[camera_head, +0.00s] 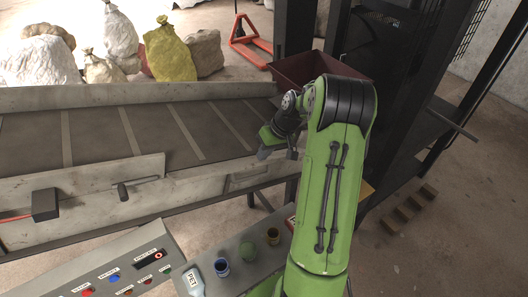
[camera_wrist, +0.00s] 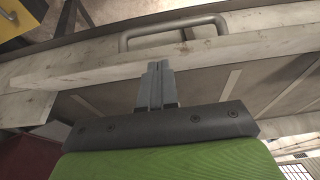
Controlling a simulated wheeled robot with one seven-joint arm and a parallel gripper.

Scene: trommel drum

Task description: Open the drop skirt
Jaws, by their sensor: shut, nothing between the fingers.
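The conveyor's pale side wall (camera_head: 195,182) has a grey bar handle (camera_head: 247,179) on its outer face near the right end. The wrist view shows a U-shaped metal handle (camera_wrist: 173,32) beyond the fingertips, on the far side of a pale board (camera_wrist: 85,68). My gripper (camera_head: 262,153) is over the belt's near edge, close to the wall. In the wrist view its fingers (camera_wrist: 156,68) are together and empty, with a visible gap to the handle. I cannot tell where the drop skirt's edges lie.
A raised panel (camera_head: 80,190) with a small dark latch (camera_head: 122,191) is on the wall's left. A control panel (camera_head: 115,268) and small cups (camera_head: 247,251) stand in front. A dark red bin (camera_head: 300,72) and black frame posts (camera_head: 295,30) stand behind my arm.

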